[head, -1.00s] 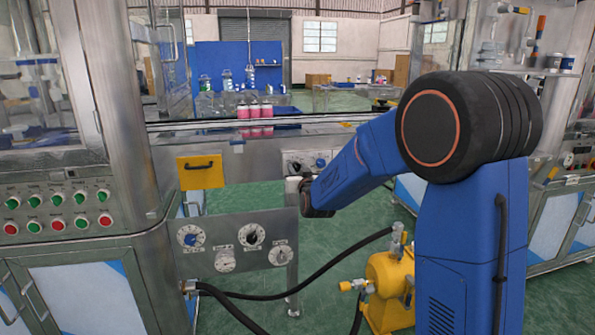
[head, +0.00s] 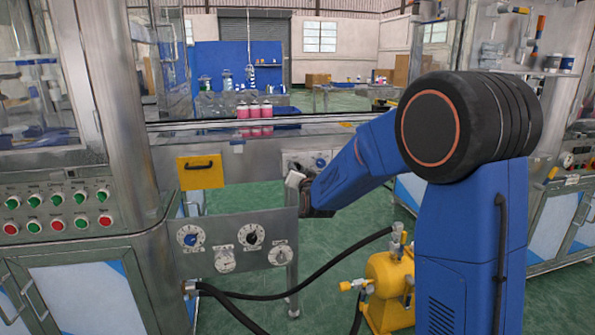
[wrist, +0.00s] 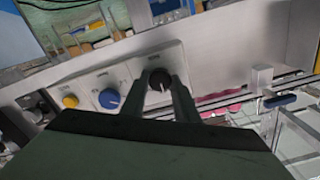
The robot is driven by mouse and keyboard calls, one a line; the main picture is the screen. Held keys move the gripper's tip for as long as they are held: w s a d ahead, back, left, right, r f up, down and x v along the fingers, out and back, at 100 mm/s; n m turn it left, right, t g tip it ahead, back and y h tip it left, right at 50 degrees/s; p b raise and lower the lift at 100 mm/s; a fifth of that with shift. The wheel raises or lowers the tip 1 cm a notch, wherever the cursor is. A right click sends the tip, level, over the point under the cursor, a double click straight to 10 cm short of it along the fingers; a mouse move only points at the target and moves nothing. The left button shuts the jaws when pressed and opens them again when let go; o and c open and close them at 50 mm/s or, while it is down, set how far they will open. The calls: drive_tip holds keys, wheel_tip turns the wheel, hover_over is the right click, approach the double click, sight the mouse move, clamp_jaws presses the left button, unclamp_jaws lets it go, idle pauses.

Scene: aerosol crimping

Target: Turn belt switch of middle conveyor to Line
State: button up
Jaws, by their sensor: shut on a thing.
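The black belt switch (wrist: 160,83) sits on a light panel of the middle conveyor in the wrist view, beside a blue knob (wrist: 109,98). My gripper (wrist: 164,86) has its two dark fingers on either side of the black switch and is shut on it. The label marks around the switch are too small to read. In the head view the conveyor's panel shows the blue knob (head: 320,163); my gripper's fingers are too hard to make out there, near the end of my blue arm.
A near panel with several dials (head: 251,236) stands left of my arm. A yellow handled plate (head: 200,171) is above it. Pink bottles (head: 255,110) stand on the conveyor. A yellow tank (head: 389,282) with black hoses is on the green floor. A yellow knob (wrist: 70,101) is beside the blue one.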

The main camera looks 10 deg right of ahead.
drive_tip(key=o, duration=1.1)
drive_tip(key=shift+c, duration=0.2)
drive_tip(key=s, duration=1.7)
drive_tip(key=shift+s, duration=0.2)
drive_tip(key=shift+s, duration=0.1)
drive_tip(key=s+d+f+n+g, duration=0.1)
drive_tip(key=s+d+f+g, duration=0.1)
drive_tip(key=s, duration=1.1)
drive_tip(key=s+d+f+n+g, duration=0.2)
drive_tip(key=s+f+g, duration=0.2)
drive_tip(key=s, duration=0.8)
drive_tip(key=s+d+f+n+g, duration=0.2)
drive_tip(key=s+g, duration=0.5)
drive_tip(key=s, duration=0.6)
drive_tip(key=shift+s+d+f, duration=0.3)
drive_tip(key=shift+d+f, duration=0.2)
drive_tip(key=shift+f, duration=0.15)
